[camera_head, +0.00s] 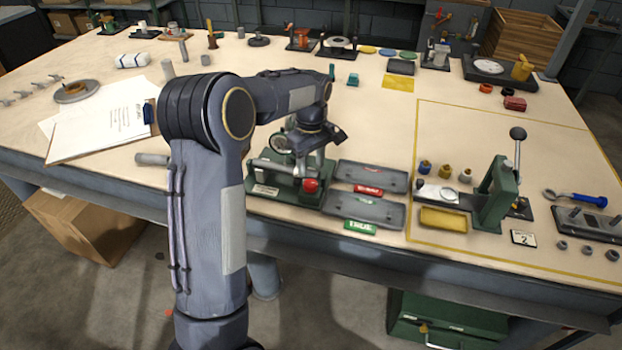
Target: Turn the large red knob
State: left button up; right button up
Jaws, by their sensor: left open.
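The large red knob (310,185) sits at the front right of a green fixture (262,192) with a round dial, near the front edge of the workbench. My left arm comes in from the bottom left and bends over the bench. My left gripper (314,168) points down just above the red knob and looks very close to it. It is open; I cannot tell whether its fingers touch the knob. My arm and gripper hide part of the fixture. My right gripper is not in view.
Two grey trays (369,177) with red and green labels lie right of the fixture. A green lever press (497,195) and a yellow block (443,219) stand further right. Papers (104,127) lie at the left. Bare bench (440,125) shows in the middle right.

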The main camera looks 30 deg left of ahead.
aim_at(311, 183)
pick_arm(q)
notch_tip(311, 183, down, 6)
jog(key=shift+f, duration=0.1)
jog(key=shift+c, duration=0.2)
jog(key=c, duration=0.6)
jog(key=shift+c, duration=0.2)
jog(key=shift+m, duration=0.4)
jog(key=m, duration=0.3)
jog(key=shift+m, duration=2.6)
